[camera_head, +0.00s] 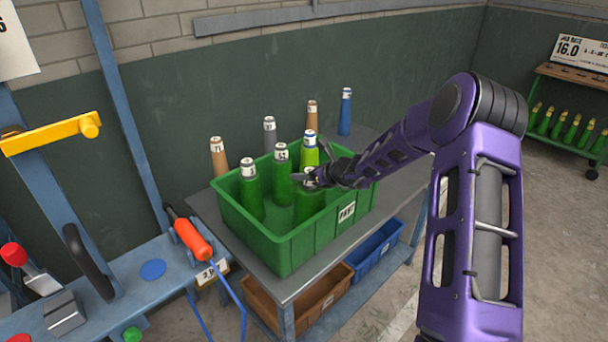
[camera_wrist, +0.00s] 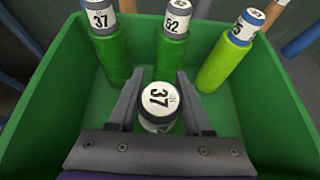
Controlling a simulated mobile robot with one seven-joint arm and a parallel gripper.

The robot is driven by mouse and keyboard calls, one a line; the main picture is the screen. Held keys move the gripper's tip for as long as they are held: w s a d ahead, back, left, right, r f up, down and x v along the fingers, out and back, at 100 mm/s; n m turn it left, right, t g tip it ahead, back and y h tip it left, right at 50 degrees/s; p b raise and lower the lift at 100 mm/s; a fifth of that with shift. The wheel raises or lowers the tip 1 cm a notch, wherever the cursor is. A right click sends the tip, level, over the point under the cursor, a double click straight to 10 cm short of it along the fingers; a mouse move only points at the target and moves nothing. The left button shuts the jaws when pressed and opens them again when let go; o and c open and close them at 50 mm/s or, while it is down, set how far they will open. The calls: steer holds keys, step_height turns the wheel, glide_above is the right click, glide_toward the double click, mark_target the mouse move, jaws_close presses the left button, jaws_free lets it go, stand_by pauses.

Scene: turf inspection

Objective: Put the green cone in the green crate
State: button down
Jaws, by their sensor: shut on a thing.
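The green crate (camera_head: 290,250) stands on a grey table; its walls also surround the wrist view (camera_wrist: 40,120). My gripper (camera_head: 310,179) reaches into it from the right, shut on a bottle-shaped green cone (camera_head: 309,203). Also in the crate are a green cone marked 37 (camera_wrist: 107,45), a green cone marked 52 (camera_wrist: 172,45) and a lime cone with a blue top (camera_wrist: 228,50).
Behind the crate on the table stand brown cones (camera_head: 218,157) (camera_head: 312,115), a grey cone (camera_head: 270,132) and a blue cone (camera_head: 346,112). Brown (camera_head: 310,308) and blue crates (camera_head: 375,252) sit on the lower shelf. A blue bench with an orange-handled tool (camera_head: 193,238) is at left.

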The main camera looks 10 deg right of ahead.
steer(key=shift+c, duration=1.6)
jaws_free()
steer(key=shift+r, duration=0.1)
steer(key=v, duration=1.2)
steer(key=shift+d, duration=0.1)
